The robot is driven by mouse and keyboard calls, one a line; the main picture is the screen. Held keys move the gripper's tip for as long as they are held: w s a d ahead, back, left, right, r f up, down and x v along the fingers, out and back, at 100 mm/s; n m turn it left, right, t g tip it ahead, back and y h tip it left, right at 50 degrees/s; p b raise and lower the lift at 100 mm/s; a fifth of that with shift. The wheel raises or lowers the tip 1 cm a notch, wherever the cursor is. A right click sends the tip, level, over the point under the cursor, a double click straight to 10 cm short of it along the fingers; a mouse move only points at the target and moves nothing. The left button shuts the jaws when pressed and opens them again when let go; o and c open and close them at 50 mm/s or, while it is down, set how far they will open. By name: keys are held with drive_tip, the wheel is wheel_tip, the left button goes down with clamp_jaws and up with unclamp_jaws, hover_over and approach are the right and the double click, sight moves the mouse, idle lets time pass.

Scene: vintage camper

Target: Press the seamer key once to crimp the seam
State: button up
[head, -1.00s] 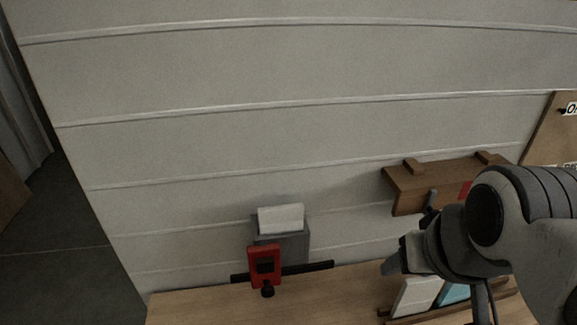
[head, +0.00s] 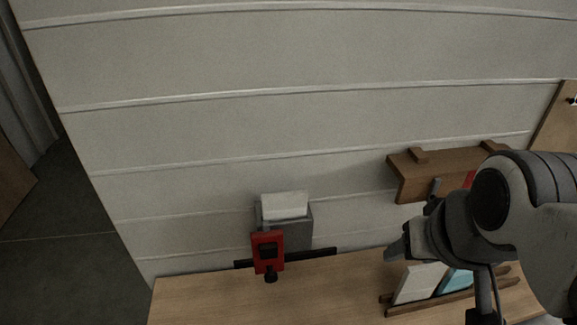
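A red device (head: 267,238) with a dark window and a black knob (head: 271,276) stands at the back of the wooden counter, in front of a grey box (head: 298,234) with a white top (head: 284,205). It may be the seamer; I cannot make out which part is its key. My gripper (head: 398,246) is to the right of the red device, apart from it, and points left. Its fingers are seen edge-on and partly hidden by my wrist, so their opening does not show. I see nothing held.
A black bar (head: 322,253) runs along the counter's back edge. A wooden rack (head: 433,302) holds white and blue panels below my gripper. A brown wooden shelf (head: 420,178) is on the wall above. The counter (head: 205,300) is clear at left.

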clamp_jaws()
idle(1.7)
